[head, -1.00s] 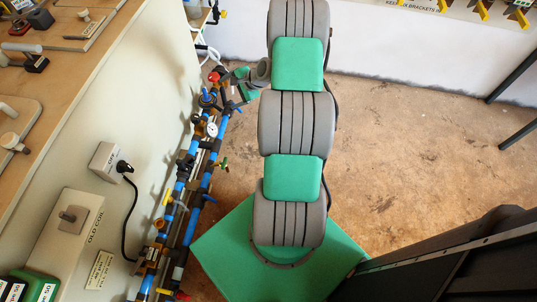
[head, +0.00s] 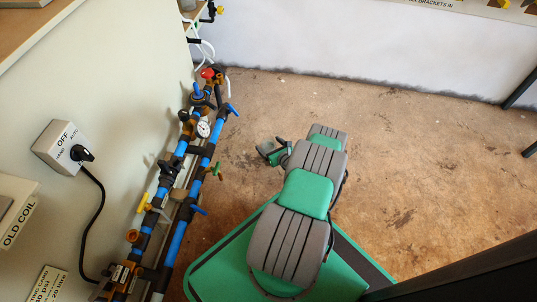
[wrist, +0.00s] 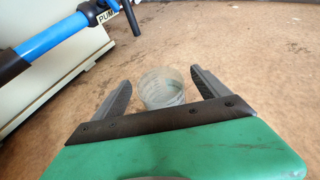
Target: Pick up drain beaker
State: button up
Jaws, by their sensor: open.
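The drain beaker (wrist: 162,88) is a clear, cylindrical vessel with markings. In the wrist view it stands between and just beyond the spread fingers of my gripper (wrist: 162,84). Its lower part is hidden behind the gripper's dark front bar. I cannot tell whether the fingers touch it. In the head view my gripper (head: 272,152) is low over the brown floor, to the right of the pipework. The beaker cannot be made out there.
Blue pipes with valves and a gauge (head: 203,129) run along the left wall. A blue pipe (wrist: 55,38) with a black end juts in at upper left in the wrist view. A control box (head: 62,147) with a black cable is on the wall. Brown floor (head: 400,160) is open to the right.

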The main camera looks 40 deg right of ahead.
jog(key=shift+w, duration=0.25)
jog(key=c, duration=1.4)
jog(key=shift+c, duration=0.2)
